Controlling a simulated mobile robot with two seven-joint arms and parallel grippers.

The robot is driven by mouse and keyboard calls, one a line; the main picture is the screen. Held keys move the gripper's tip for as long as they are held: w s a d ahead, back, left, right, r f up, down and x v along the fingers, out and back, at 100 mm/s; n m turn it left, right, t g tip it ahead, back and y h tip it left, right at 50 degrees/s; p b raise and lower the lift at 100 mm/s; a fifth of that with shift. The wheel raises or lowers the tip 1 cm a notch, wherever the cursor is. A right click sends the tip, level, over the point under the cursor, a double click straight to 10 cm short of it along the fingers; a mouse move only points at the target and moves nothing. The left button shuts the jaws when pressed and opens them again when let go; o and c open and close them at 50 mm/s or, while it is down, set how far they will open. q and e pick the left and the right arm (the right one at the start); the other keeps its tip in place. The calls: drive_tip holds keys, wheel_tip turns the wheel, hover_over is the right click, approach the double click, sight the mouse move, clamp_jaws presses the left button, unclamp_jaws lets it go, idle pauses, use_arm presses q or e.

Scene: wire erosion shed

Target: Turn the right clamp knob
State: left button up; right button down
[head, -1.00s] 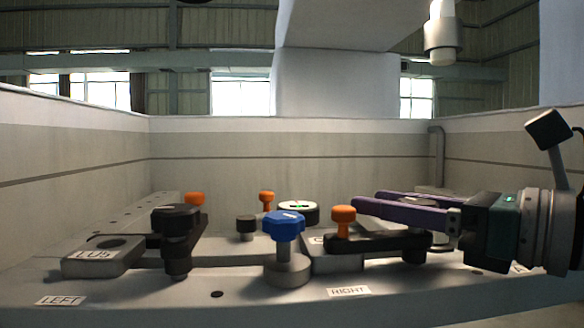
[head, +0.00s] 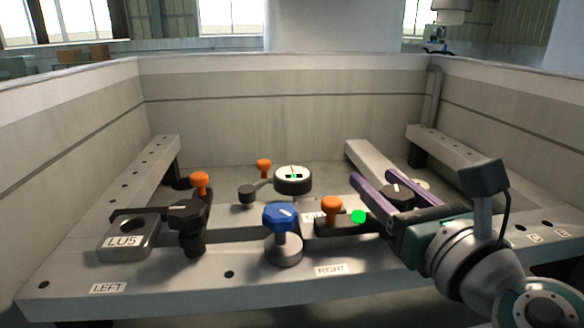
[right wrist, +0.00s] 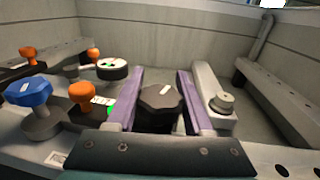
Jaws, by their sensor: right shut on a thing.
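My right gripper (head: 385,192) is shut on this knob, one finger on each side. It also shows in the right wrist view (right wrist: 158,90). The fingers partly hide the knob and the clamp's right end in the head view. A label reading RIGHT (head: 331,269) is on the rail in front. My left gripper is not in view.
A blue knob (head: 280,216), an orange knob (head: 330,208) and a round dial (head: 292,180) stand left of my right gripper. The left clamp's black knob (head: 187,212) and a block marked LU5 (head: 130,240) are farther left. Tank walls enclose the back and sides.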

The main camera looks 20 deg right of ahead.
idle(0.3)
drive_tip(key=c, duration=0.6)
unclamp_jaws()
drive_tip(key=b, duration=0.2)
approach(407, 207)
drive_tip(key=w, duration=0.5)
drive_tip(key=shift+w+d, duration=0.1)
drive_tip(key=shift+d, duration=0.15)
